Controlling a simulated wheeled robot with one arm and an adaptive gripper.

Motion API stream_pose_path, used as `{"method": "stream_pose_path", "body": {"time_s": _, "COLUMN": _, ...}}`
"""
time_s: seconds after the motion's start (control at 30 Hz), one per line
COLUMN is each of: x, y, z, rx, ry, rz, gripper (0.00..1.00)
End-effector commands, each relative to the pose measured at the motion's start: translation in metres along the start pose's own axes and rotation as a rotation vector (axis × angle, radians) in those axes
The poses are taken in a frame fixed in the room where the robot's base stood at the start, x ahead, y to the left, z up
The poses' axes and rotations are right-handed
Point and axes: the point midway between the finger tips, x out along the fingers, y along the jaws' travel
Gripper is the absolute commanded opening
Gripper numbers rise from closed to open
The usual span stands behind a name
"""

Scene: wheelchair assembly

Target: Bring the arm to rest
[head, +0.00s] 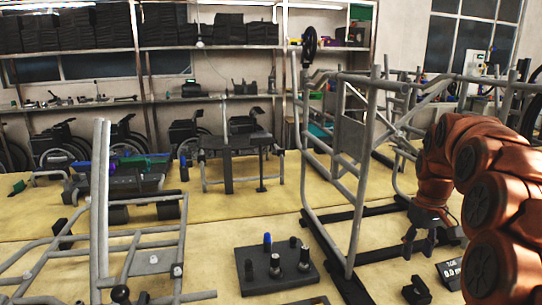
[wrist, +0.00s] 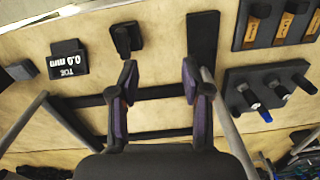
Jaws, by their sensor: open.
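My copper-coloured arm (head: 490,200) reaches in from the right in the head view and bends down over the workbench. My gripper (head: 422,248) points downward beside the grey wheelchair frame (head: 357,185) on its black base bars. In the wrist view, my gripper (wrist: 160,72) has its two fingers spread apart with purple inner pads, and nothing is between them. The bench surface and a black bar show below and between the fingers. The exact height of the fingertips above the bench is hard to tell.
A box reading TOE 0.0 mm (wrist: 68,60) and a small black fixture (wrist: 126,38) lie near my gripper. A black block with several pegs (head: 278,270) stands at front centre. Grey tubes of another frame (head: 100,215) are at left. A black tray with wooden inserts (wrist: 278,25) lies nearby.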

Motion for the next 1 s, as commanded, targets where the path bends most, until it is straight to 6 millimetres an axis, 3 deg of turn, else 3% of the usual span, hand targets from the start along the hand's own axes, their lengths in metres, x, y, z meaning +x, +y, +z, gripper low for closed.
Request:
{"method": "stream_pose_path", "body": {"time_s": 0.03, "x": -0.010, "y": -0.015, "z": 0.010, "rx": -0.007, "ry": -0.005, "rz": -0.003, "gripper": 0.48}}
{"method": "stream_pose_path", "body": {"time_s": 0.2, "x": -0.022, "y": -0.057, "z": 0.040, "rx": -0.014, "ry": -0.018, "rz": -0.010, "gripper": 0.48}}
{"method": "stream_pose_path", "body": {"time_s": 0.5, "x": -0.033, "y": -0.121, "z": 0.109, "rx": -0.009, "ry": -0.053, "rz": -0.013, "gripper": 0.48}}
{"method": "stream_pose_path", "body": {"time_s": 1.0, "x": -0.024, "y": -0.190, "z": 0.244, "rx": 0.052, "ry": -0.111, "rz": 0.002, "gripper": 0.48}}
